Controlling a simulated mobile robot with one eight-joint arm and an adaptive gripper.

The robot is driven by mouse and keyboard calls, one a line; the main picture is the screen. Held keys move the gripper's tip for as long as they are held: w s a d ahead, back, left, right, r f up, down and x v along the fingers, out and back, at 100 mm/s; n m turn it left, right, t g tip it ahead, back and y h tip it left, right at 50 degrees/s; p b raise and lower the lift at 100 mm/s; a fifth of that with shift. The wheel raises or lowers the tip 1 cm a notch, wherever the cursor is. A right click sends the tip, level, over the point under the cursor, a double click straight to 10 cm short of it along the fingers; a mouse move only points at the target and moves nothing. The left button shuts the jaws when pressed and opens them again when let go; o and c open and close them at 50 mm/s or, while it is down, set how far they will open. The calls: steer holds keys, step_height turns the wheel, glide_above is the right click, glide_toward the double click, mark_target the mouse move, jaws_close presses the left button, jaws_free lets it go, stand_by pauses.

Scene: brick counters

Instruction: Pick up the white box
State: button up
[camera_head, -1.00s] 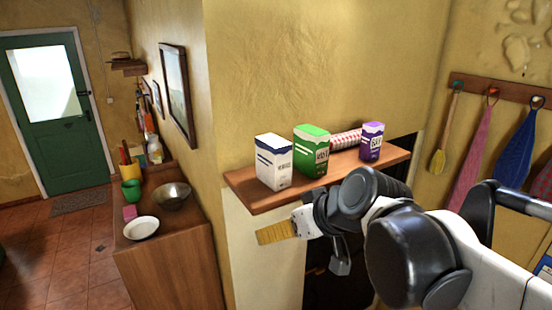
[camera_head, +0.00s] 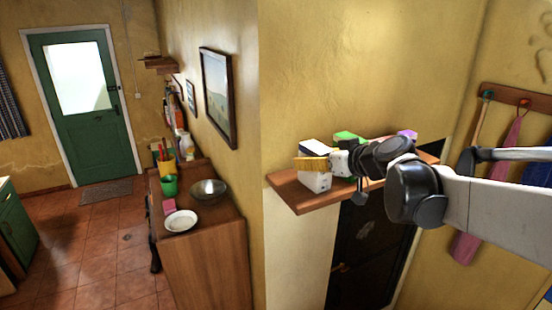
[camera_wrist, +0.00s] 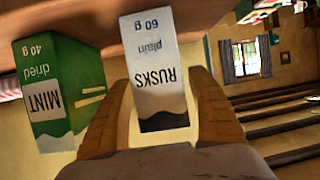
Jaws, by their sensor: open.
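The white box (camera_head: 315,181) stands at the left end of a wooden wall shelf (camera_head: 292,196), its middle hidden in the head view by my gripper (camera_head: 312,163). In the wrist view the white box (camera_wrist: 158,75) shows its RUSKS label and dark base, upside down. It lies between the two tan fingers of my gripper (camera_wrist: 160,115). The fingers are open, one on each side of the box; I cannot tell whether either touches it.
A green MINT box (camera_wrist: 55,85) stands close beside the white box; it shows partly in the head view (camera_head: 348,137). A purple box (camera_head: 407,134) is farther right. A counter (camera_head: 205,240) with a bowl (camera_head: 208,190) and plate (camera_head: 181,221) is at left.

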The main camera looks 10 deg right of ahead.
steer(key=x, duration=0.3)
steer(key=shift+w+a+f+p, duration=0.1)
steer(key=shift+w+f+p, duration=0.2)
steer(key=shift+s+r, duration=0.1)
steer(key=shift+s, duration=0.2)
steer(key=shift+c, duration=0.8)
steer(key=c, duration=1.1)
steer(key=shift+w+r, duration=0.1)
